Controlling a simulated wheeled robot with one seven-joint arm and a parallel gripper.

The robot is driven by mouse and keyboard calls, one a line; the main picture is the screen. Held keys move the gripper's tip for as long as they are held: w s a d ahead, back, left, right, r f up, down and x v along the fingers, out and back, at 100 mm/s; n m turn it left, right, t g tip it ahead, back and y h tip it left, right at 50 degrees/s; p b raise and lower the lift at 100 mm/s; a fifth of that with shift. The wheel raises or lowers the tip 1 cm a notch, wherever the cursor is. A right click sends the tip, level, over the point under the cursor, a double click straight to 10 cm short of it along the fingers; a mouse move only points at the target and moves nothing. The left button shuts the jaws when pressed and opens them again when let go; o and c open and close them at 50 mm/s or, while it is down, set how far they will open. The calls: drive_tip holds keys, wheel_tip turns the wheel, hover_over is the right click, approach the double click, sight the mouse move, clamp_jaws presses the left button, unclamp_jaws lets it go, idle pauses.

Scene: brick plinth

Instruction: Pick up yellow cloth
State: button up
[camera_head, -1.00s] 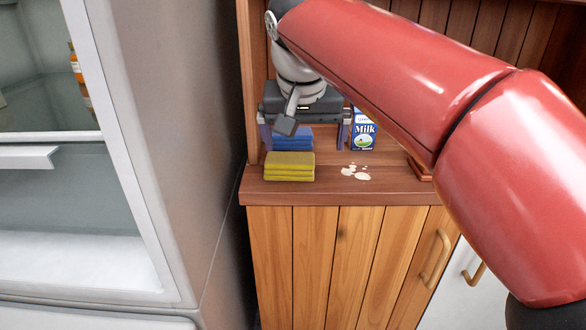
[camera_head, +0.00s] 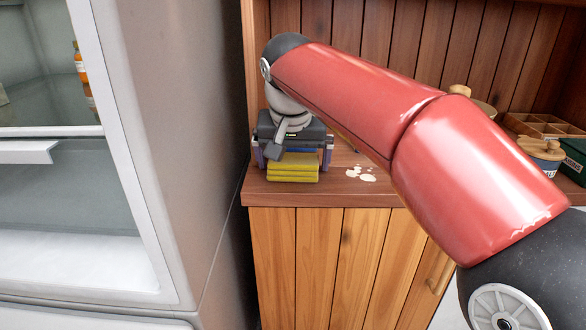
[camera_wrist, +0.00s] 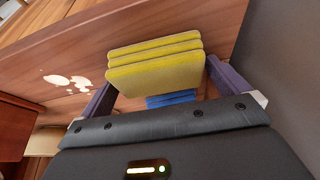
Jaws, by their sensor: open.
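The yellow cloth (camera_head: 292,172) is a folded stack near the front left of the wooden counter. In the wrist view the yellow cloth (camera_wrist: 155,64) lies between the tips of my two fingers. The cloth rests on the counter. A blue folded cloth (camera_wrist: 171,98) is behind it, mostly hidden by my gripper in the head view.
White spilled patches (camera_head: 361,174) lie on the counter (camera_head: 345,190) right of the cloth. A tall fridge (camera_head: 185,120) stands close on the left. A wooden divided box (camera_head: 545,125) and a lidded jar (camera_head: 543,155) stand at the right.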

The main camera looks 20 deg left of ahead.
sight(294, 153)
drive_tip(key=shift+c, duration=0.3)
drive_tip(key=c, duration=0.7)
drive_tip(key=shift+c, duration=0.2)
drive_tip(key=shift+r, duration=0.1)
drive_tip(key=shift+r+p, duration=0.35)
drive_tip(key=shift+r, duration=0.5)
wheel_tip(294, 153, up, 2)
drive_tip(key=shift+s+r+p, duration=0.1)
drive_tip(key=shift+p, duration=0.3)
drive_tip(key=s+d+b, duration=0.1)
drive_tip(key=s, duration=0.7)
drive_tip(key=s+d+b, duration=0.1)
drive_tip(key=s+d, duration=0.1)
drive_tip(key=s, duration=0.7)
drive_tip(key=shift+s+d+f, duration=0.25)
